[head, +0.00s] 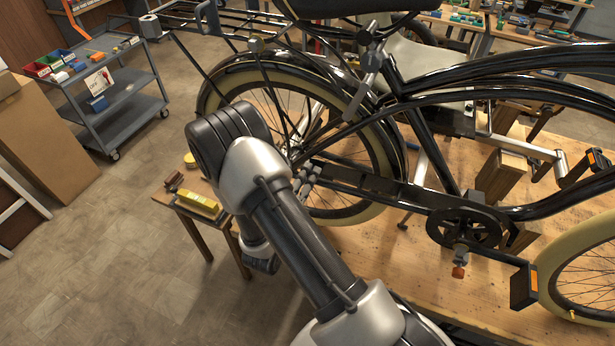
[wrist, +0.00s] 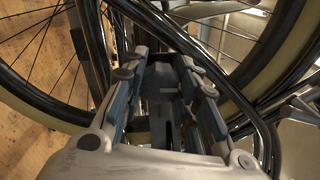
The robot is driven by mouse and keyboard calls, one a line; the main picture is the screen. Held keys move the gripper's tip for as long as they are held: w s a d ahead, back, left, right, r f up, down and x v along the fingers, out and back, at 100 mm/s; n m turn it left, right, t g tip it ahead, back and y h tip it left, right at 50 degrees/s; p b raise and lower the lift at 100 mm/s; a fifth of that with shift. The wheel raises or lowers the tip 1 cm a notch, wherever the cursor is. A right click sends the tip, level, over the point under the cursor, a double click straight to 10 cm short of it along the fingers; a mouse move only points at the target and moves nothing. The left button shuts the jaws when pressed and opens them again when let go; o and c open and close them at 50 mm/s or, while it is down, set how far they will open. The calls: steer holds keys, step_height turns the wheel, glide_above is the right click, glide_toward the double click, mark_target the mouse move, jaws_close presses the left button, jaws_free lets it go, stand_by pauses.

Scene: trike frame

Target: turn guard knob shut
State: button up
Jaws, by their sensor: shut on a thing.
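My gripper (head: 308,176) is at the rear end of the long dark chain guard (head: 375,186), beside the spoked rear wheel (head: 345,205). In the wrist view my gripper (wrist: 165,72) has its two fingers on either side of a dark part, and it is shut on it. This part sits where the guard knob would be, but it is mostly hidden between the fingers, so its shape and turn angle cannot be made out. In the head view my arm and the fingers cover the knob.
The black trike frame (head: 490,75) stands over a wooden bench (head: 400,265), with tubes and spokes close around my gripper. A crank and chainring (head: 467,228) are to the right. A small side table (head: 215,215) holds a yellow block. A grey cart (head: 110,95) stands at left, with open floor before it.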

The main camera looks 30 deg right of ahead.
steer(key=o, duration=1.1)
steer(key=v, duration=1.2)
steer(key=shift+r, duration=0.1)
